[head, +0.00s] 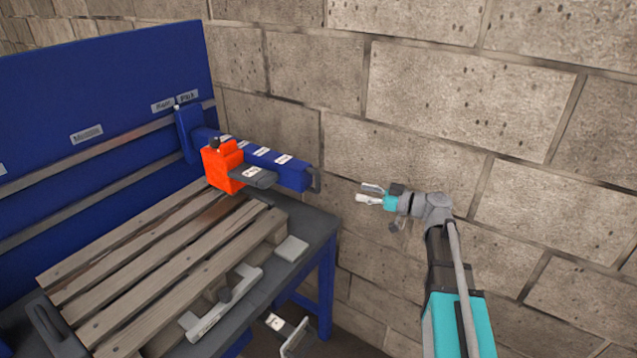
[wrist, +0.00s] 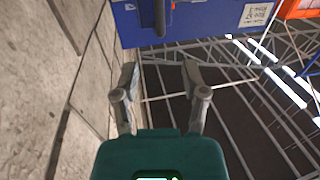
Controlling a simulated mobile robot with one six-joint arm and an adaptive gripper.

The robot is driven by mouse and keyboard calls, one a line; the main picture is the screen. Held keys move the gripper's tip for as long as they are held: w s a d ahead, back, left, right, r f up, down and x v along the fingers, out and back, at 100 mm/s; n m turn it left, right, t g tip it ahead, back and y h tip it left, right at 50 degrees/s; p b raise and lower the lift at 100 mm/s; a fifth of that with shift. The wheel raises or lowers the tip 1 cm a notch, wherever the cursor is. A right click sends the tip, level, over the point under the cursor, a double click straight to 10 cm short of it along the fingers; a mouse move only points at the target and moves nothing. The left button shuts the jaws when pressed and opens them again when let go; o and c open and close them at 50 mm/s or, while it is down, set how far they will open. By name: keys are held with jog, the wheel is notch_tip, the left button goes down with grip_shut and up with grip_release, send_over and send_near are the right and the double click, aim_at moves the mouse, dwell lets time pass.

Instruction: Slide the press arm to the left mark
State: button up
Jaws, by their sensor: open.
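An orange carriage (head: 222,167) with a dark knob on top and a grey plate (head: 253,177) sits on a blue beam (head: 292,174). It looks like the press arm. White labels lie along the beam; their text is too small to read surely, so I cannot tell which is the left mark. A dark handle (head: 316,181) is at the beam's right end. My gripper (head: 371,193) is open and empty, right of the beam end and apart from it. In the wrist view, the open fingers (wrist: 160,85) point toward the blue beam (wrist: 205,25); orange (wrist: 300,8) shows at top right.
A slatted wooden pallet (head: 165,262) lies on the blue-framed bench (head: 318,235), below the carriage. A light metal bracket (head: 222,305) and a small grey block (head: 291,249) lie near the front. A block wall (head: 460,100) stands close behind my gripper.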

aim_at(318, 188)
jog(key=shift+x, duration=6.9)
grip_shut()
